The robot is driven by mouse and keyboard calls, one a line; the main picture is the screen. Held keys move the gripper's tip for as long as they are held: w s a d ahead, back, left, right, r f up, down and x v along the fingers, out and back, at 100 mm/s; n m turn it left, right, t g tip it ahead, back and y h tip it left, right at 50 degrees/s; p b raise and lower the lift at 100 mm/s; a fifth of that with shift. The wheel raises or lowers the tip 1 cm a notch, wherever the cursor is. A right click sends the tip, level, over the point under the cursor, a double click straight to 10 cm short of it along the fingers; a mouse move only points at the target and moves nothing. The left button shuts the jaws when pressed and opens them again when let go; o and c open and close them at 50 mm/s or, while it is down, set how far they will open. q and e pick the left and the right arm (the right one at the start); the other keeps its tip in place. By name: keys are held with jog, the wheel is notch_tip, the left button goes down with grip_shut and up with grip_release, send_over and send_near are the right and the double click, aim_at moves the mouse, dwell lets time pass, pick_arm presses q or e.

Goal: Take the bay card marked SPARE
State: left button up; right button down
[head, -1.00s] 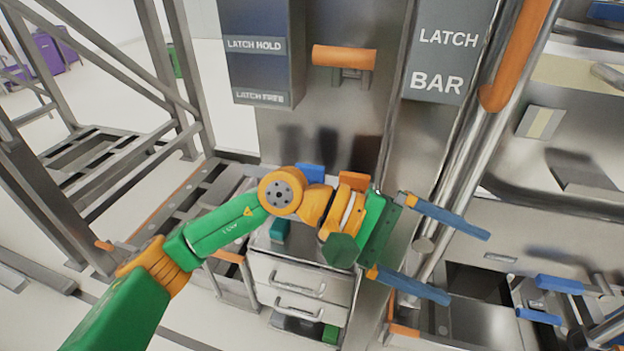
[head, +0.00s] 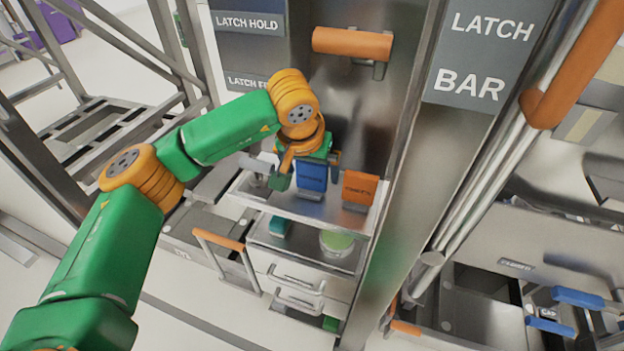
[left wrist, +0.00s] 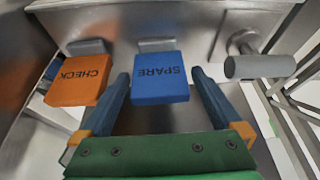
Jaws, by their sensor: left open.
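The blue bay card marked SPARE (left wrist: 160,78) stands in a holder on a metal shelf. It also shows in the head view (head: 312,176). My left gripper (left wrist: 160,96) is open, with one blue finger on each side of the card in the left wrist view. Gaps show between the card and both fingers.
An orange card marked CHECK (left wrist: 80,80) stands beside the blue one, also in the head view (head: 359,190). A grey cylindrical knob (left wrist: 258,66) is on the other side. An orange handle (head: 352,42) is above. A drawer unit (head: 300,275) stands below the shelf.

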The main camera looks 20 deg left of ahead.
pick_arm(q)
jog(key=shift+w+f, duration=0.2)
jog(key=shift+s+r, duration=0.15)
jog(key=c, duration=1.3)
